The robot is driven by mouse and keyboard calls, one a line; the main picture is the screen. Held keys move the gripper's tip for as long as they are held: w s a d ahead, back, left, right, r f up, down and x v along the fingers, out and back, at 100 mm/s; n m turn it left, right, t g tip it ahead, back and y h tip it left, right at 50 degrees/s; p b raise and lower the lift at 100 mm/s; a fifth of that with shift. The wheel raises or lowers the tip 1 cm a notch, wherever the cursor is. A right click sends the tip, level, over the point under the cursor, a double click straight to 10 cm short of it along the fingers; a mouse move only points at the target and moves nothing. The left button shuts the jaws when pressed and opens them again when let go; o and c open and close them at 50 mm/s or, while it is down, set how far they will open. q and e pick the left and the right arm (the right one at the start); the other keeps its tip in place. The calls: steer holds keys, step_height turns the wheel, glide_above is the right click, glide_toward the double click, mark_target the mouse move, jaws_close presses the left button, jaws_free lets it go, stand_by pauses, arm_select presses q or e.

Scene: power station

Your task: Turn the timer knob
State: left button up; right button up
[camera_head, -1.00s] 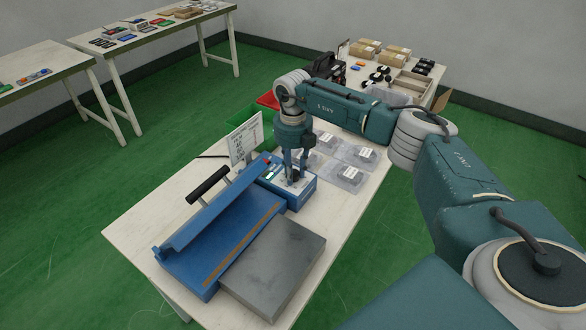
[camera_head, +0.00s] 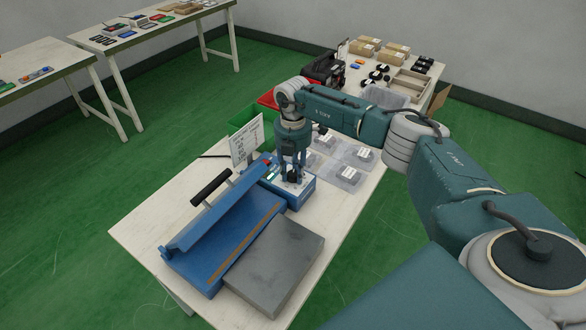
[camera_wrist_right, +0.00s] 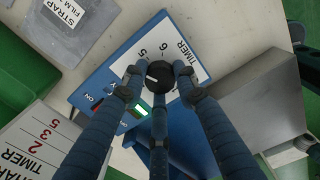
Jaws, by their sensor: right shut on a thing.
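The black timer knob (camera_wrist_right: 160,77) with a white pointer line sits on the blue sealer's white TIMER panel (camera_wrist_right: 188,53) in the right wrist view. My right gripper (camera_wrist_right: 158,74) has its fingers closed around the knob. Panel numbers 5 and 6 show beside the knob.
A timer chart sign (camera_head: 247,141) stands behind the sealer. A grey block (camera_head: 275,268) lies in front of it, and clear plastic boxes (camera_head: 343,174) lie to the right. A green bin and a red bin are behind. The table's left end is clear.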

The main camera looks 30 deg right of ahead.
mark_target(293, 173)
steer(key=shift+w+r+m+p, duration=0.1)
steer(key=shift+m+p, duration=0.4)
steer(key=shift+m, duration=0.65)
steer(key=shift+w+r+m+p, duration=0.1)
steer(key=shift+m+p, duration=0.4)
steer(key=shift+m, duration=0.65)
steer(key=o, duration=1.1)
steer(key=shift+s+f, duration=0.1)
steer(key=shift+s, duration=0.05)
steer(key=shift+o, duration=0.2)
step_height(293, 173, up, 12)
